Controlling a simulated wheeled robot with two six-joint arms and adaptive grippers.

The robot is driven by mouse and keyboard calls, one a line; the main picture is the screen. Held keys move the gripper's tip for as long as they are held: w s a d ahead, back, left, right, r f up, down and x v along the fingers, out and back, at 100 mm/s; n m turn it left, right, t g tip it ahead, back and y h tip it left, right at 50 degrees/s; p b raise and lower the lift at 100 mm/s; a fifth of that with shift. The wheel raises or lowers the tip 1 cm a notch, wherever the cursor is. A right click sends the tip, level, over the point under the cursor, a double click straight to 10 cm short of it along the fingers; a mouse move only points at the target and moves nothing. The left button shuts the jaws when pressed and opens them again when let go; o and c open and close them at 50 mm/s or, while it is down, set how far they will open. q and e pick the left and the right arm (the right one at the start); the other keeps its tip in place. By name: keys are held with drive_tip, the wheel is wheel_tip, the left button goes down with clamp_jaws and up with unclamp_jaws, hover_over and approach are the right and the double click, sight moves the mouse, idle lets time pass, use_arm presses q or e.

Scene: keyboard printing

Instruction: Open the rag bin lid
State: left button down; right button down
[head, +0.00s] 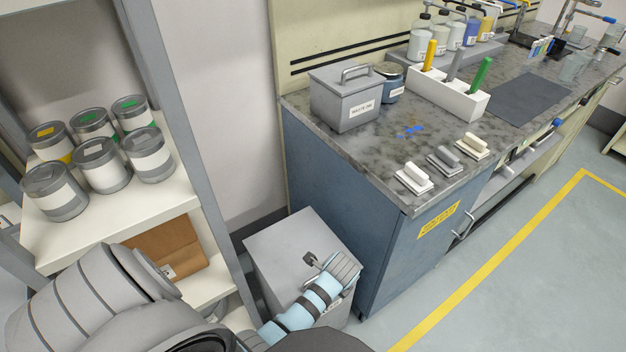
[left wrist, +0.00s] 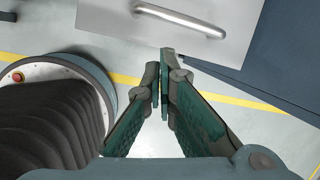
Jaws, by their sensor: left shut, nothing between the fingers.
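The rag bin (head: 285,238) is a grey box on the floor between the shelf and the bench. Its flat top looks closed. In the left wrist view its grey surface (left wrist: 110,18) carries a silver bar handle (left wrist: 180,20). My left gripper (left wrist: 163,65) is shut and empty, its fingertips just short of the handle and apart from it in the picture. My right gripper is not in view.
A shelf with several cans (head: 105,165) and a cardboard box (head: 165,248) stands left of the bin. The blue bench (head: 340,205) stands close on its right. On the bench is a grey waste ink box (head: 345,98). The floor right of the yellow line (head: 480,270) is clear.

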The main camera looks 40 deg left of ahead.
use_arm(q)
drive_tip(key=a+f+m+b, duration=0.1)
drive_tip(key=f, duration=0.1)
drive_tip(key=a+f+m+b, duration=0.1)
drive_tip(key=f+b, duration=0.1)
drive_tip(key=s+a+f+m+g+b, duration=0.1)
drive_tip(key=a+f+b, duration=0.1)
drive_tip(key=f, duration=0.1)
drive_tip(key=shift+f, duration=0.1)
drive_tip(key=shift+d, duration=0.1)
idle(0.4)
